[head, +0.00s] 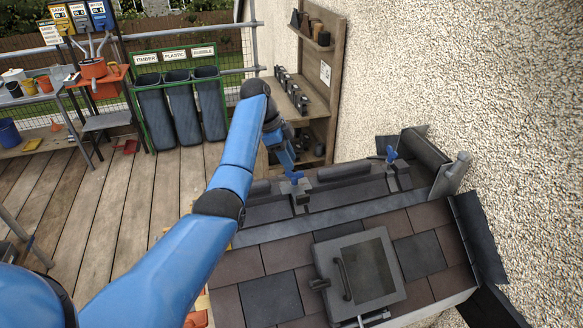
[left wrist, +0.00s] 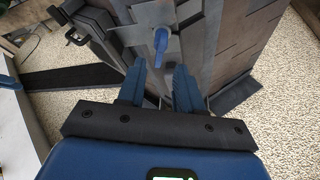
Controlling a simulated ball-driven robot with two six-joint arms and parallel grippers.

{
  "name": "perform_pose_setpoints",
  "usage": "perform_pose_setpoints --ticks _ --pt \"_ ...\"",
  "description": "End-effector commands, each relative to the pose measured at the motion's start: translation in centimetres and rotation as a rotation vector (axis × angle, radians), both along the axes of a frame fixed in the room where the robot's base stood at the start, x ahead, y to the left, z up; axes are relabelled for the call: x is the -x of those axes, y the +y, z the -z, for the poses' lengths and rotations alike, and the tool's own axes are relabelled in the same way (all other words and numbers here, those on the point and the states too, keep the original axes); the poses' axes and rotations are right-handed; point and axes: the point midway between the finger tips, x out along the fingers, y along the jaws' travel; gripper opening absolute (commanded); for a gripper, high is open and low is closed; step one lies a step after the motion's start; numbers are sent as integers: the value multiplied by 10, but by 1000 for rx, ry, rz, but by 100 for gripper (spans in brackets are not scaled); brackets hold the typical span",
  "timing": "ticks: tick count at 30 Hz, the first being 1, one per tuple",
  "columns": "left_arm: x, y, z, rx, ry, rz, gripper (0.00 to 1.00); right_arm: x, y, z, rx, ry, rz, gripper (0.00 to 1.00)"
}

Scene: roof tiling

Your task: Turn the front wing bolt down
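Two blue wing bolts stand on dark clamps along the ridge of the small tiled roof (head: 275,299). The nearer wing bolt (head: 294,178) is at the left end of the ridge, and the farther wing bolt (head: 391,155) is to its right. My left gripper (head: 290,166) is just above and behind the nearer bolt in the head view, partly hidden by its own body. In the left wrist view my left gripper (left wrist: 158,75) is open with nothing between its fingers. A blue wing bolt (left wrist: 160,46) on a grey plate shows just beyond the fingertips, apart from them. My right gripper is not in view.
A framed hatch with a handle (head: 358,272) is set in the roof. A wooden shelf unit (head: 322,85) stands behind, against the pebbled wall. Several dark bins (head: 181,105) stand at the back left. The plank floor (head: 105,205) at left is mostly clear.

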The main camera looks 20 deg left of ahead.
Motion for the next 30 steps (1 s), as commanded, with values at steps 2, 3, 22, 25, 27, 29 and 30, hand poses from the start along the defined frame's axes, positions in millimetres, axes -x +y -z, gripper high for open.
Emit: perform_pose_setpoints --ticks 2,3,22,25,27,29,30 --pt "0 6 -12 -1 -5 -1 35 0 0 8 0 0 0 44" --pt "2 8 -22 -1 0 0 35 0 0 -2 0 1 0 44" --pt "5 25 -63 -1 0 1 35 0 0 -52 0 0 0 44" --pt "5 25 -63 -1 0 1 35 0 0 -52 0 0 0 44" --pt "5 25 -63 -1 0 1 35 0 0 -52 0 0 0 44" --pt "5 25 -63 -1 0 1 35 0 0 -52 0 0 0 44" --pt "5 25 -63 -1 0 1 35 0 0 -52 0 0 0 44"
